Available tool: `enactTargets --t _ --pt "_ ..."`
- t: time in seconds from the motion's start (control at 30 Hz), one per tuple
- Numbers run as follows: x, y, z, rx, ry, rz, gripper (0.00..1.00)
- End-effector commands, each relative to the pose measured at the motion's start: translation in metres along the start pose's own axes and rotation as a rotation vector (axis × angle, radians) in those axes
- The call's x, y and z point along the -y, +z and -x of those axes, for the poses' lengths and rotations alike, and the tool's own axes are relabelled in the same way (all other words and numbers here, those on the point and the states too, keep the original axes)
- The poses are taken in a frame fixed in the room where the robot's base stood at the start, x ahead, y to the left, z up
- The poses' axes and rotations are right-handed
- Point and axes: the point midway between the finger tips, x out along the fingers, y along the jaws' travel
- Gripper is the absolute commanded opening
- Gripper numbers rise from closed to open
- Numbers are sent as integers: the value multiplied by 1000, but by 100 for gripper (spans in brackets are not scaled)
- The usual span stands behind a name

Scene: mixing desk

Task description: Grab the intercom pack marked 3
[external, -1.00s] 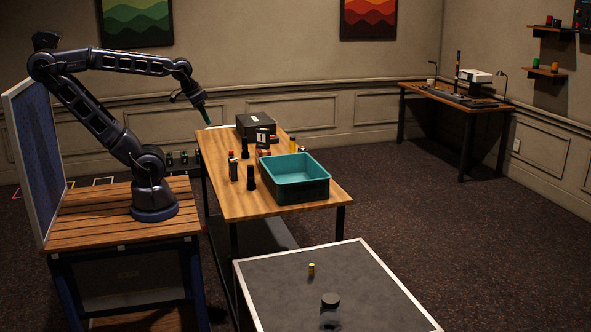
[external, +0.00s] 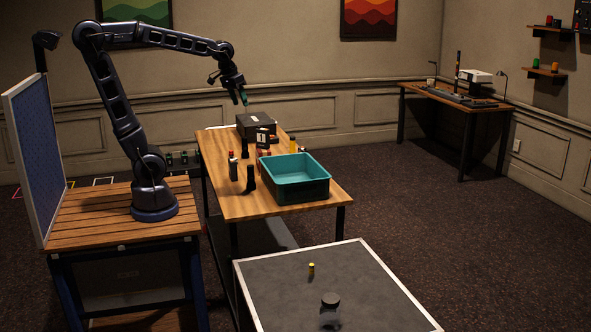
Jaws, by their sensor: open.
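Small dark items stand on the wooden desk (external: 225,206). One is a black upright pack (external: 262,138) with a pale label, in front of a dark box (external: 255,122). A grey-black item (external: 233,167) and a black one (external: 251,178) stand nearer the front left. The number 3 cannot be read on any of them, so I cannot tell which is the marked pack. My gripper (external: 244,98) is open and points down, above the far end of the desk by the dark box. It appears apart from everything there.
A teal-lined bin (external: 294,178) sits at the desk's right side. A yellow item (external: 292,145) stands behind it. The desk's front end is bare.

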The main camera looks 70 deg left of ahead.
Motion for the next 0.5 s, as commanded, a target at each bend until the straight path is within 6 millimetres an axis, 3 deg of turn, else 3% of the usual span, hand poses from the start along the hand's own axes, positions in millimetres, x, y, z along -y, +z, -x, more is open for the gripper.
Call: enactTargets --t 0.1,0.5 --pt "0 -37 -10 21 -13 87 56" --pt "12 -152 -63 75 -58 383 56"
